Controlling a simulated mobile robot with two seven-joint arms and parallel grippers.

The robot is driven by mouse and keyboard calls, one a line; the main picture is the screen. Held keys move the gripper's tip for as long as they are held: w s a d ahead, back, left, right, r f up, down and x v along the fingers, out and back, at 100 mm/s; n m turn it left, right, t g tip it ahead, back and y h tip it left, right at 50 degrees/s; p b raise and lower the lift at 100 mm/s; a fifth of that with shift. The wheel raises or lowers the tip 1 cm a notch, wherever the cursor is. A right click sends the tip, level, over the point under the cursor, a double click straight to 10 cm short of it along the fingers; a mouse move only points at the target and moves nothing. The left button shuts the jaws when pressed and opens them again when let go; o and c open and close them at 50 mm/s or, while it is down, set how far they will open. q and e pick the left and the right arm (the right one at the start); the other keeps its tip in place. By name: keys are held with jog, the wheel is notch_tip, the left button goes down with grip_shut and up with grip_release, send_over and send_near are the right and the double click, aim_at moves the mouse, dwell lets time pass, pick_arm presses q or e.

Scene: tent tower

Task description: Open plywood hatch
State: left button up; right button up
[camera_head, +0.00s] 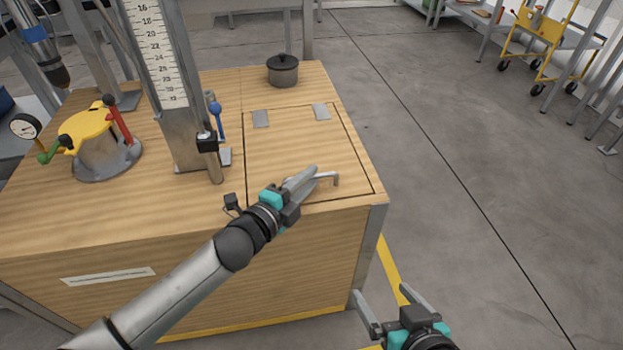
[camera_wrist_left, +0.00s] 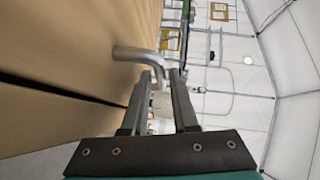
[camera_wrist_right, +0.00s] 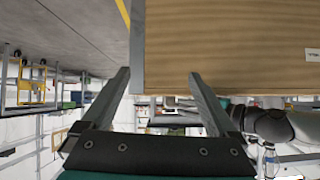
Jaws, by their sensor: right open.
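The plywood hatch (camera_head: 290,150) lies closed and flush in the right part of the wooden bench top, outlined by a dark seam. Two grey hinge plates (camera_head: 261,119) sit along its far edge. A bent metal handle (camera_head: 335,178) stands near its front edge; the handle also shows in the left wrist view (camera_wrist_left: 130,53). My left gripper (camera_head: 308,178) is at the handle, its fingers narrowed around the bar, partly hiding it. My right gripper (camera_head: 389,303) is open and empty, low in front of the bench's right corner; it also shows in the right wrist view (camera_wrist_right: 158,73).
A dark lidded pot (camera_head: 283,72) stands behind the hatch. A metal column with a number scale (camera_head: 155,50) and a blue-knobbed lever (camera_head: 216,112) stand left of it. A yellow-topped device (camera_head: 88,128) is further left. Floor right of the bench is clear.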

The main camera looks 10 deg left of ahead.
pick_arm(q)
jog(key=shift+w+d+f, duration=0.1)
jog(key=shift+w+d, duration=0.25)
jog(key=shift+w, duration=0.25)
jog(key=shift+c, duration=0.4)
grip_shut()
dwell(0.9)
